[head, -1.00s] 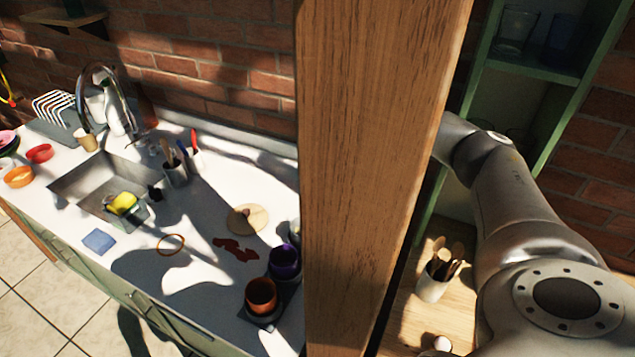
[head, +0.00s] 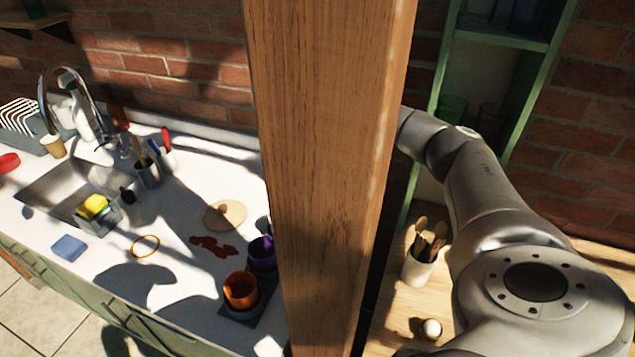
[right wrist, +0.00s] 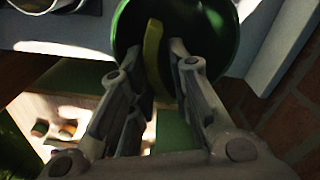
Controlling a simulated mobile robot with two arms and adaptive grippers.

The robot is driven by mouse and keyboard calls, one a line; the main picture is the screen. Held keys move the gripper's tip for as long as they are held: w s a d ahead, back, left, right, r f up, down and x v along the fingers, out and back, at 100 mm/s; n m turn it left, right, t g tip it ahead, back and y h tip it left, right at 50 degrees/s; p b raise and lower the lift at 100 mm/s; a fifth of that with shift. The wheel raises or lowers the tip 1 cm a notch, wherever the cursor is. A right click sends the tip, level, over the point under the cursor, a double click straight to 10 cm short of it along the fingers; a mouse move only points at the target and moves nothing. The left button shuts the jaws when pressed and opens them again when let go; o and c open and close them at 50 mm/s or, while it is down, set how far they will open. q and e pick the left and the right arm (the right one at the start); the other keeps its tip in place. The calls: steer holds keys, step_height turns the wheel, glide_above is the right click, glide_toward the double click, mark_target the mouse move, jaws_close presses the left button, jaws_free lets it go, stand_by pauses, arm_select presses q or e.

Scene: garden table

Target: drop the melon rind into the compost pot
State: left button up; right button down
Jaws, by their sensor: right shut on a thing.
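My right gripper (right wrist: 164,75) is shut on the melon rind (right wrist: 153,48), a curved yellow-green strip standing up between the fingertips in the right wrist view. Behind the rind is a dark green round vessel (right wrist: 211,22), which looks like the compost pot. The rind overlaps its dark opening in the picture; I cannot tell whether the rind is inside the rim or above it. The head view shows my right arm on the right, but not its gripper, the rind or the green vessel. My left gripper is in no view.
A wooden post (head: 325,150) crosses the head view. Left of it, the white counter holds an orange cup (head: 241,290), a purple cup (head: 262,254) and a round wooden board (head: 225,215). Right of it, a utensil pot (head: 418,268) stands on a wooden surface near my right arm.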

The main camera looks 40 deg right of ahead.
steer(key=c, duration=1.3)
jaws_free()
steer(key=shift+o, duration=0.2)
steer(key=shift+r, duration=0.1)
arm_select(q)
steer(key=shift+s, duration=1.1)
arm_select(e)
step_height(320, 180, up, 12)
